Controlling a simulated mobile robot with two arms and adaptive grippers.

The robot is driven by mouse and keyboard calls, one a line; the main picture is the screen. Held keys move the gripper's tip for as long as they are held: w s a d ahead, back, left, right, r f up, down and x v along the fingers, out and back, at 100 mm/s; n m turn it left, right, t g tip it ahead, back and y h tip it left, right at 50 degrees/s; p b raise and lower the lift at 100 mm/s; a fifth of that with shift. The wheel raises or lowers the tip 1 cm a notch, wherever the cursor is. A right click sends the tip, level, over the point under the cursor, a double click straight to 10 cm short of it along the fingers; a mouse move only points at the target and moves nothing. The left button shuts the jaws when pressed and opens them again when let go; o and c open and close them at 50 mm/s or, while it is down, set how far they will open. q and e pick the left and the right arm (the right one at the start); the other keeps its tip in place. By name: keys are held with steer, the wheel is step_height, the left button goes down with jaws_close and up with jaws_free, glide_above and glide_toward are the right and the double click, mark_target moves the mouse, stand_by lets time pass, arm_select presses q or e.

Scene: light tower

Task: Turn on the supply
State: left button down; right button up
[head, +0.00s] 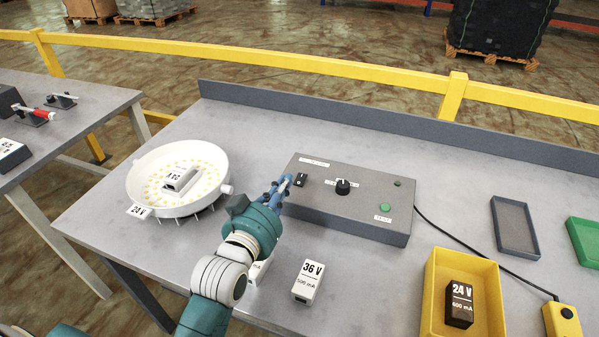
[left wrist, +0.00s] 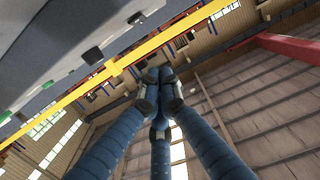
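The supply (head: 345,205) is a grey box on the table in the head view. On its top are a black rocker switch (head: 300,179) at the left, a black knob (head: 343,186), a green button (head: 385,208) and a small dark round spot at the right. My left gripper (head: 284,184) is at the box's left edge, fingertips just left of the switch; contact is unclear. Its blue fingers are drawn together, with nothing seen between them, also in the left wrist view (left wrist: 157,76). There the switch (left wrist: 93,56) shows at upper left. My right gripper is not seen.
A round white lamp (head: 143,181) labelled 24 V stands left. A white 36 V block (head: 308,282) stands in front; another is partly hidden by my arm. A yellow tray (head: 432,300) holds a dark 24 V block (head: 460,305). A black cable runs right from the supply.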

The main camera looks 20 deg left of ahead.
arm_select(q)
steer(key=w+p, duration=0.1)
steer(key=w, duration=0.3)
steer(key=shift+w, duration=0.2)
glide_above(299, 180)
steer(key=shift+s+f+p, duration=0.2)
steer(key=shift+f+p, duration=0.15)
steer(key=shift+f, duration=0.05)
step_height(299, 180, down, 3)
steer(key=shift+w+r, duration=0.1)
steer(key=shift+f, duration=0.75)
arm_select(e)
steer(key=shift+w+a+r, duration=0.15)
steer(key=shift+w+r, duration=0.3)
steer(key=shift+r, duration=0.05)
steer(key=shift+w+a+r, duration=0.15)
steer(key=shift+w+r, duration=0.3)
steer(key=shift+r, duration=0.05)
